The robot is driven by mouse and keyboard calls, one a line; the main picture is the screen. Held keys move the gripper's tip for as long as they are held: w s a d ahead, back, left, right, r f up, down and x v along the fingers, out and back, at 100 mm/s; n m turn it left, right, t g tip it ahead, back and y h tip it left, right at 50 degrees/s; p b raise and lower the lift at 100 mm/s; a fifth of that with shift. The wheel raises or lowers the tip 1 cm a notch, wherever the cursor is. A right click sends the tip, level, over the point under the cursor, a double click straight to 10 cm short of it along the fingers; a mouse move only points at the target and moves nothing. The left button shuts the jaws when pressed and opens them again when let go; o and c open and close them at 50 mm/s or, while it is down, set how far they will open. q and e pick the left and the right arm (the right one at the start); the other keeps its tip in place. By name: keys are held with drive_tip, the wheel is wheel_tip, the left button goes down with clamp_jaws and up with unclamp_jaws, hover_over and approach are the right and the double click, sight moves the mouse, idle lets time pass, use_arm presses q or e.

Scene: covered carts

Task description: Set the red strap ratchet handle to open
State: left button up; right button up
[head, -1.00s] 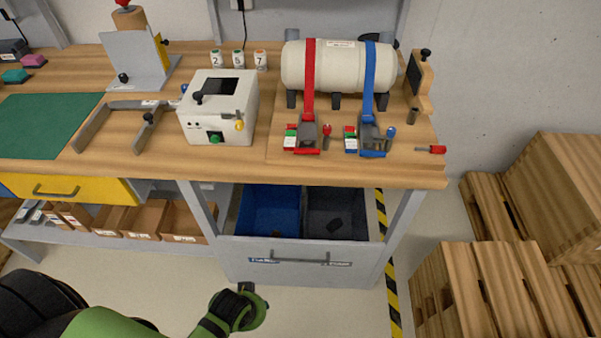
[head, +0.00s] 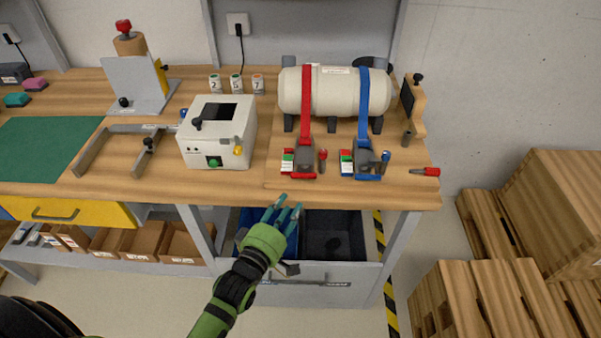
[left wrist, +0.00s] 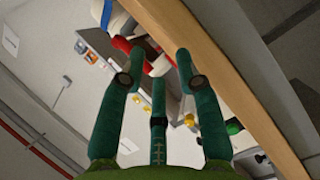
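The red strap (head: 306,108) runs over a cream tank (head: 345,92) down to its ratchet (head: 305,156) on the bench. The ratchet has a grey body and red base, with a red-tipped lever (head: 322,157) at its right and a red, white and green label (head: 287,161) at its left. The handle's exact setting is too small to tell. My left gripper (head: 285,212) is in front of the bench edge, below and left of the ratchet, apart from it. Its fingers (left wrist: 150,72) are spread and empty in the left wrist view. My right gripper is out of view.
A blue strap (head: 364,98) with its own ratchet (head: 367,162) stands just right. A white box (head: 218,132) is to the left. A red-handled tool (head: 425,171) lies at the right. An open drawer (head: 330,288) with bins is under the bench edge (head: 350,197).

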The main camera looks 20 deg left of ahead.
sight(299, 177)
use_arm(q)
drive_tip(key=r+n+t, duration=0.1)
drive_tip(key=w+r+n+t, duration=0.1)
drive_tip(key=r, duration=0.1)
drive_tip(key=shift+w+r+n+h, duration=0.1)
drive_tip(key=shift+w+n+h, duration=0.1)
drive_tip(key=shift+n+h, duration=0.15)
drive_tip(key=w, duration=0.2)
drive_tip(key=w+p, duration=0.1)
drive_tip(key=w, duration=0.1)
drive_tip(key=w+d+r, duration=0.1)
drive_tip(key=w, duration=0.1)
drive_tip(key=shift+w+p, duration=0.25)
drive_tip(key=shift+p, duration=0.05)
drive_tip(key=shift+c, duration=0.4)
clamp_jaws()
